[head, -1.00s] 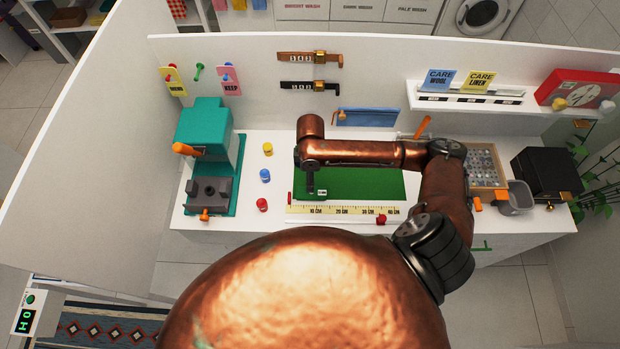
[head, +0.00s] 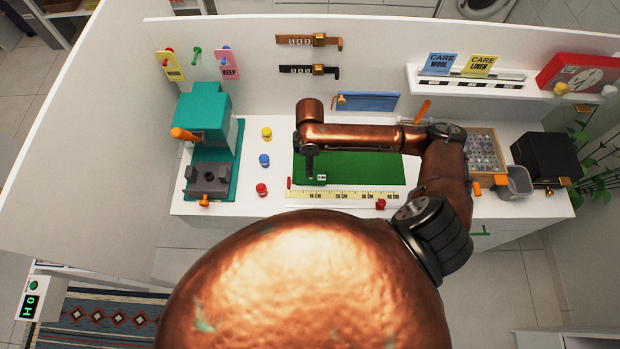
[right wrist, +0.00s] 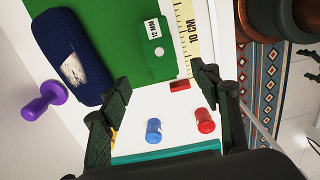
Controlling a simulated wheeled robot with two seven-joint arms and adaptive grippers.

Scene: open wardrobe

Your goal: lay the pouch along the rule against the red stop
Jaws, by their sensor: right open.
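The pouch appears to be the dark blue ribbed bundle with a pale patch (right wrist: 75,58) in the right wrist view, lying at the edge of the green mat (head: 375,168). In the head view my arm hides it. The rule (head: 345,195) runs along the mat's front edge. The small red stop (head: 289,183) stands at its left end and also shows in the right wrist view (right wrist: 180,86). My right gripper (head: 310,176) is over the mat's left end; in its wrist view its fingers (right wrist: 152,98) are apart and empty. My left gripper is not seen.
A green block with a tag (right wrist: 155,45) lies on the mat. A purple knob (right wrist: 42,100) is beside the pouch. Yellow, blue (head: 264,160) and red pegs stand left of the mat, near a teal press (head: 205,115). A bead tray (head: 482,150) is at right.

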